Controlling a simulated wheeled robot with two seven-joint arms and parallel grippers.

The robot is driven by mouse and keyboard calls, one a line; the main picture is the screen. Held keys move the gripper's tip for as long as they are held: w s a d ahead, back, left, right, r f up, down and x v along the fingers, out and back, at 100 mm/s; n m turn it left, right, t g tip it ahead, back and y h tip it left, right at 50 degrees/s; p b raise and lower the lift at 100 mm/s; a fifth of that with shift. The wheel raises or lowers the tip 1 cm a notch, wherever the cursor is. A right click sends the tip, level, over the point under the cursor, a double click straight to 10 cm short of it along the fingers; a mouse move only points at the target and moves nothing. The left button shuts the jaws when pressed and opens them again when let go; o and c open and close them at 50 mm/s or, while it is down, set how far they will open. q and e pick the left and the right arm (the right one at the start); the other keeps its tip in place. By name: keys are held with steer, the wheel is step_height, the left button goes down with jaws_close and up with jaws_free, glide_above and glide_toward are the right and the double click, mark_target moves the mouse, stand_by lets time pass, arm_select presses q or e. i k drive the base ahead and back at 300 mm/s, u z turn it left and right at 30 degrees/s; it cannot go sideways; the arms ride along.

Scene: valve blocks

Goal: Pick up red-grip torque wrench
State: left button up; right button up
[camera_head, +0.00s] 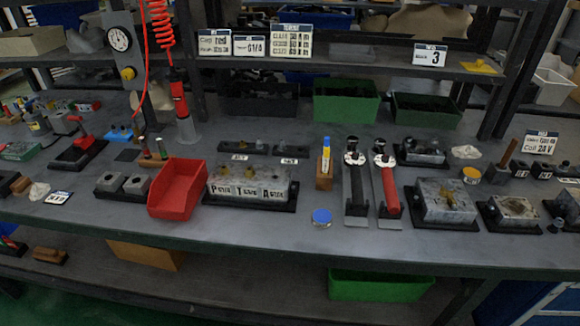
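The red-grip torque wrench (390,188) lies on the grey workbench (330,238) right of centre, its round head toward the back and its red handle toward the front. A similar wrench with a black grip (357,190) lies beside it on the left, roughly parallel. Each wrench rests on a narrow light stand or plate. Neither of my grippers shows in the head view, and nothing is holding the wrenches.
A blue-lidded tin (322,216) and a wooden block with a yellow-blue marker (325,165) stand left of the wrenches. Metal valve blocks (446,200) sit close on the right. A red bin (178,188) stands farther left. The front bench strip is mostly clear.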

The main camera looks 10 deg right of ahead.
mark_target(389, 186)
steer(key=k, duration=0.5)
steer(key=u, duration=1.3)
steer(key=i, duration=1.15)
steer(key=z, duration=1.9)
